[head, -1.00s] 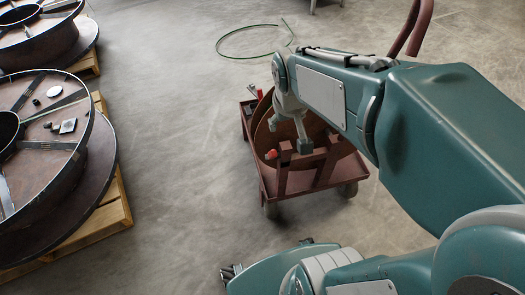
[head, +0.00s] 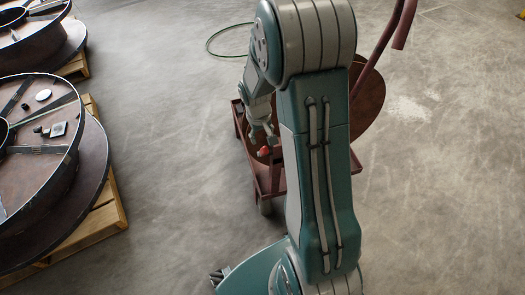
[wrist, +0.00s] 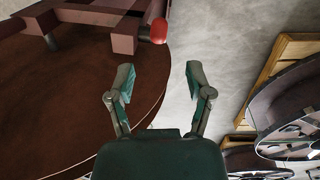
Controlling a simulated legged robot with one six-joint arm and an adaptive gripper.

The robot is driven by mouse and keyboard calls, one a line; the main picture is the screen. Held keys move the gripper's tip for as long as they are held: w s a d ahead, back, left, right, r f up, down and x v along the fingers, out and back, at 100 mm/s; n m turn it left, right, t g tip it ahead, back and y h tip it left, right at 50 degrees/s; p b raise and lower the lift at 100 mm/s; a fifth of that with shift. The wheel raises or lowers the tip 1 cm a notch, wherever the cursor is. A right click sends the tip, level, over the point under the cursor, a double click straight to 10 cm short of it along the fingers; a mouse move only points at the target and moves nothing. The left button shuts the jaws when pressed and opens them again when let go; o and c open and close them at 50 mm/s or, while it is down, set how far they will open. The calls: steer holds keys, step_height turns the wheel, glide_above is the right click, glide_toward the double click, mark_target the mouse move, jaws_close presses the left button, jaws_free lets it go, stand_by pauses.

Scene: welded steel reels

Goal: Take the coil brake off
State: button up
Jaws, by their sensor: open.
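A red knob (head: 263,151) sits at the left side of a dark red cart (head: 268,184); I take it for the brake's handle. In the wrist view the red knob (wrist: 159,30) caps a short dark bar beside the cart's frame (wrist: 100,14). A rust-brown reel (head: 369,103) stands on the cart, and its face (wrist: 60,95) fills the wrist view's left. My gripper (wrist: 158,72) is open and empty, with the knob beyond the gap between its fingertips, apart from them. In the head view my gripper (head: 262,132) is just above the knob. My arm hides much of the cart.
Big steel reels (head: 75,200) lie on wooden pallets (head: 112,208) at the left, with small loose parts on top. A green hose (head: 212,47) lies on the floor behind. The cart's handle (head: 383,50) rises at the right. Concrete floor between pallets and cart is clear.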

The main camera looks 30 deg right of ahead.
mark_target(265, 152)
steer(key=f, duration=0.6)
steer(key=d+f, duration=0.1)
steer(key=f, duration=0.2)
jaws_close()
